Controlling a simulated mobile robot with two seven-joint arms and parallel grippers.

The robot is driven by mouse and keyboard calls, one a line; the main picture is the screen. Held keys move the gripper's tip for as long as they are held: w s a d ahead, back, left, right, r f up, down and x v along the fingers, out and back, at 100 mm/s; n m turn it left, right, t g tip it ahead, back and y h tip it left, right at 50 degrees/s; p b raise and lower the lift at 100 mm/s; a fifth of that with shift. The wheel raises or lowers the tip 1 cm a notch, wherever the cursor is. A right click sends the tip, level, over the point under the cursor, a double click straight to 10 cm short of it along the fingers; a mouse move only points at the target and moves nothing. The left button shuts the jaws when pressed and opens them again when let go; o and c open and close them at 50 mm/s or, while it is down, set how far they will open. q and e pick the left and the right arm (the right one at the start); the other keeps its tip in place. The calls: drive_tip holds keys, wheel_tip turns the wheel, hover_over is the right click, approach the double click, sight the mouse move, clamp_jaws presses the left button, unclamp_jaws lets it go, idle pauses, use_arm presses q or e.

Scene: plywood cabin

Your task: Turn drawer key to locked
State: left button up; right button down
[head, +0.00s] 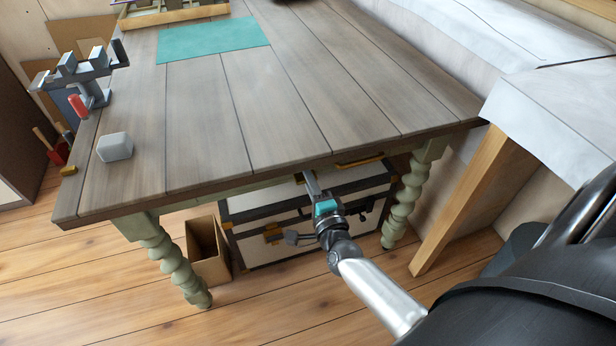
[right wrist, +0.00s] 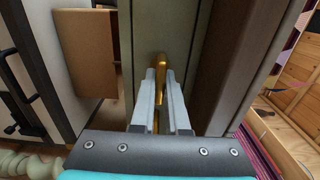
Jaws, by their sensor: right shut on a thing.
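My right gripper (head: 309,178) reaches under the front edge of the table, up to the drawer front. In the right wrist view its two fingers (right wrist: 159,78) are closed on a brass-coloured key (right wrist: 161,62), which stands out against the pale green drawer front (right wrist: 185,25). The key's lower part is between the fingers, and its turn angle is hard to tell. In the head view the key is hidden by the gripper and the table edge. A brass handle (head: 360,160) shows under the table edge to the right. My left gripper is not in view.
The wooden tabletop (head: 270,115) overhangs the drawer and bears a grey block (head: 115,147), a vise (head: 85,75) and a teal mat (head: 210,40). Below stand a black-and-white chest (head: 345,191) and an open cardboard box (head: 208,268). Turned green legs (head: 166,255) flank the space.

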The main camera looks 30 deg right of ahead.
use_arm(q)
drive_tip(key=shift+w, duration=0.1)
use_arm(e)
drive_tip(key=c, duration=0.9)
unclamp_jaws()
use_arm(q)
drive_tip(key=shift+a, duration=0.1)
use_arm(e)
drive_tip(key=shift+s, duration=0.1)
drive_tip(key=shift+s+a, duration=0.1)
drive_tip(key=shift+s, duration=0.15)
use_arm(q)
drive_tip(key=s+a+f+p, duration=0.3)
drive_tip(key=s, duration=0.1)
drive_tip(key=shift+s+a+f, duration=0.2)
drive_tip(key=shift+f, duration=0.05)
use_arm(e)
drive_tip(key=v, duration=1.4)
drive_tip(key=shift+s, duration=0.25)
drive_tip(key=shift+f, duration=0.1)
